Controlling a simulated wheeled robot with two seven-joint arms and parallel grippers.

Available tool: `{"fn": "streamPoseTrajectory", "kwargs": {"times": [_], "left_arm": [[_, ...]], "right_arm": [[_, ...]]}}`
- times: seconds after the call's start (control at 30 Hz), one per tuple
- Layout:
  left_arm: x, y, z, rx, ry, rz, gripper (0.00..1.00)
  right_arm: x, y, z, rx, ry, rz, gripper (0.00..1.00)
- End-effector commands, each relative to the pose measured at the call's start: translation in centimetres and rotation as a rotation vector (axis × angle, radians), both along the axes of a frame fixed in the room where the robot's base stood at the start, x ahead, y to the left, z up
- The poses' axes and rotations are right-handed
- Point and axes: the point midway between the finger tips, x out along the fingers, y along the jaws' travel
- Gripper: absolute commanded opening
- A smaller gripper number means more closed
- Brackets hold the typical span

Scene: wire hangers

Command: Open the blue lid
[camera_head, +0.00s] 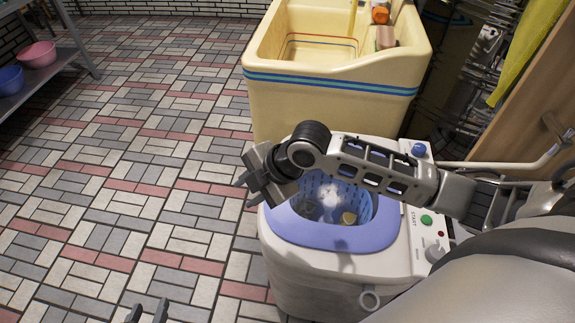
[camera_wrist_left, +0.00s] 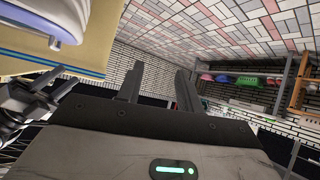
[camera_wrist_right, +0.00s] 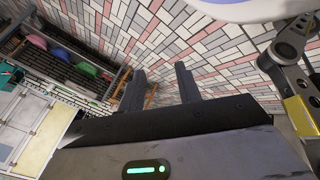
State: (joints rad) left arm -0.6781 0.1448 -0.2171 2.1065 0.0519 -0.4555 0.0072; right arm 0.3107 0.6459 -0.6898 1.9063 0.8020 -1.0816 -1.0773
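The white washing machine (camera_head: 295,265) stands below the tub. The lilac-blue lid (camera_head: 335,236) on its top surrounds a round opening or clear window, through which the perforated drum and some items show; I cannot tell which. My right gripper (camera_head: 246,190) is at the machine's left edge, its arm crossing over the top and hiding the lid's back part. Its fingers stand apart and empty in the right wrist view (camera_wrist_right: 160,74). My left gripper (camera_head: 148,311) is low over the floor, left of the machine, its fingers apart and empty in the left wrist view (camera_wrist_left: 157,75).
A cream tub (camera_head: 330,90) with blue and green stripes stands behind the machine. The control panel with a green button (camera_head: 426,219) and knobs is at its right. A shelf with bowls (camera_head: 38,54) stands far left. The tiled floor (camera_head: 130,170) is clear.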

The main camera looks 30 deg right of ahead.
Motion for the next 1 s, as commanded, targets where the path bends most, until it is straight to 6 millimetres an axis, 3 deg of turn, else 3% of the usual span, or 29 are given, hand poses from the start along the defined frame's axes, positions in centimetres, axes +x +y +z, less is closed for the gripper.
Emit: {"fn": "streamPoseTrajectory", "kwargs": {"times": [0.03, 0.1, 0.3, 0.5, 0.67, 1.0], "left_arm": [[0.0, 0.0, 0.0, -0.002, -0.002, 0.0, 0.36], [0.1, 0.0, 0.0, -0.002, -0.003, 0.0, 0.36], [0.1, -0.1, 0.1, -0.005, -0.006, 0.001, 0.36], [0.2, -0.1, 0.1, -0.008, -0.009, 0.001, 0.36], [0.2, -0.1, 0.1, -0.009, -0.011, 0.001, 0.36], [0.4, -0.2, 0.0, -0.019, -0.019, 0.004, 0.36]], "right_arm": [[1.6, -2.3, 1.4, -0.108, -0.025, 0.102, 0.34], [2.5, -5.1, 3.1, -0.232, -0.025, 0.245, 0.34], [3.6, -11.9, 7.9, -0.442, 0.013, 0.52, 0.34], [3.4, -14.4, 9.9, -0.493, 0.04, 0.624, 0.34], [3.5, -14.2, 8.2, -0.493, 0.042, 0.634, 0.34], [4.4, -13.0, 1.1, -0.492, 0.042, 0.633, 0.34]]}}
